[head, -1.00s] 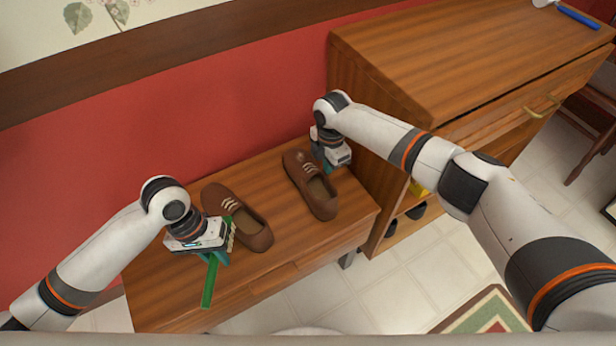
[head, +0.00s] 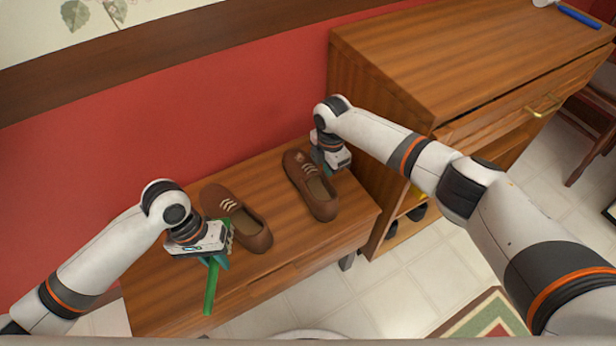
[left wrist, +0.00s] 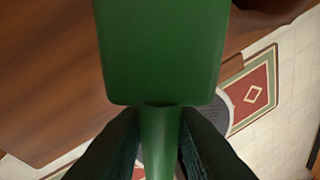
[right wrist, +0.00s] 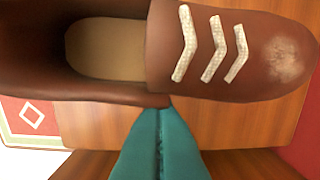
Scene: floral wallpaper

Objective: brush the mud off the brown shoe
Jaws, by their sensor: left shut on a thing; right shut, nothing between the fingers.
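Two brown shoes with pale laces stand on the wooden bench: a left shoe (head: 252,232) and a right shoe (head: 312,190). The right shoe has a pale, rough patch on its toe, clearer in the right wrist view (right wrist: 288,62). My left gripper (head: 216,260) is shut on the handle of a green brush (head: 211,288); its head is beside the left shoe, partly hidden by the gripper. The brush's flat green back fills the left wrist view (left wrist: 162,50). My right gripper (right wrist: 160,115) is shut and empty, its tips at the right shoe's side; contact is unclear.
The bench (head: 150,300) has free room at its left end. A taller wooden cabinet (head: 400,65) stands close on the right of the right shoe and my right gripper. A red wall (head: 200,130) runs behind. A blue-handled item (head: 578,16) lies on the cabinet top.

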